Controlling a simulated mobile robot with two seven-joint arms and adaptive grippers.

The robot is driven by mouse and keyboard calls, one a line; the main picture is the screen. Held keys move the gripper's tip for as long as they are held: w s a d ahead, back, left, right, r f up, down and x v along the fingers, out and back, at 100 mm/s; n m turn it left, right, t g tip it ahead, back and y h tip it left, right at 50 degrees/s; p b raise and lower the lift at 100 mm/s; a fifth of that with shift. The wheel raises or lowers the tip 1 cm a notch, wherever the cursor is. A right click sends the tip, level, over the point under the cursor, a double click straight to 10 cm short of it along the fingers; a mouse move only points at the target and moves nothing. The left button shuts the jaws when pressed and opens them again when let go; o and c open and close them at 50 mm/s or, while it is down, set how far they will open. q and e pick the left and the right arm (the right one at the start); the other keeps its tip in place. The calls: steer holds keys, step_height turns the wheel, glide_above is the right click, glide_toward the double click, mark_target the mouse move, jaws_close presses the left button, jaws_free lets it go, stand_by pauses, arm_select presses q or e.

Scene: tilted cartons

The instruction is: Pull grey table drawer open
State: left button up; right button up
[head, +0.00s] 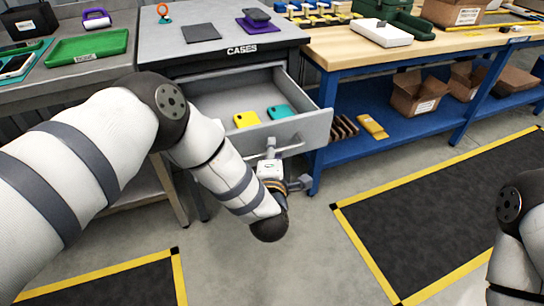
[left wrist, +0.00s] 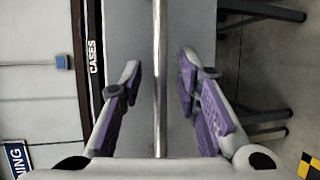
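The grey table (head: 205,20) marked CASES has its drawer (head: 312,128) pulled well out in the head view. A yellow case (head: 246,119) and a teal case (head: 280,112) lie inside it. The metal bar handle (head: 292,148) is on the drawer front. My left gripper (head: 273,158) is at the handle, partly hidden by my wrist. In the left wrist view, the purple-padded fingers of my left gripper (left wrist: 160,80) are apart, one on each side of the handle (left wrist: 160,40), with gaps showing. My right gripper is not in view; only part of my right arm shows.
A blue-framed workbench (head: 340,50) stands close on the right, with open cartons (head: 418,96) on its lower shelf. A grey side table (head: 75,75) with a green tray (head: 88,47) stands left. The floor in front is clear, with yellow-edged dark mats (head: 440,210).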

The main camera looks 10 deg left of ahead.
arm_select(q)
steer(key=v, duration=1.1)
steer(key=shift+s, duration=0.25)
steer(key=shift+d, duration=0.1)
steer(key=s+a+f+m+g+h+p, duration=0.1)
steer(key=s+a+f+m+g+h, duration=0.1)
steer(key=s+f+m+g, duration=0.45)
steer(key=s+a+f+m+g+h+p, duration=0.1)
steer(key=s+a+f+m+g+h, duration=0.15)
steer(key=s+f+m, duration=0.7)
steer(key=s+a+r+m+g, duration=0.1)
steer(key=s+a+g, duration=0.3)
steer(key=s, duration=0.8)
steer(key=s+a+r+m+g+y, duration=0.1)
steer(key=s+a+m+g, duration=0.2)
steer(key=s, duration=0.9)
steer(key=shift+a+r+m+g, duration=0.25)
steer(key=shift+a+m+g, duration=0.25)
steer(key=shift+g, duration=0.6)
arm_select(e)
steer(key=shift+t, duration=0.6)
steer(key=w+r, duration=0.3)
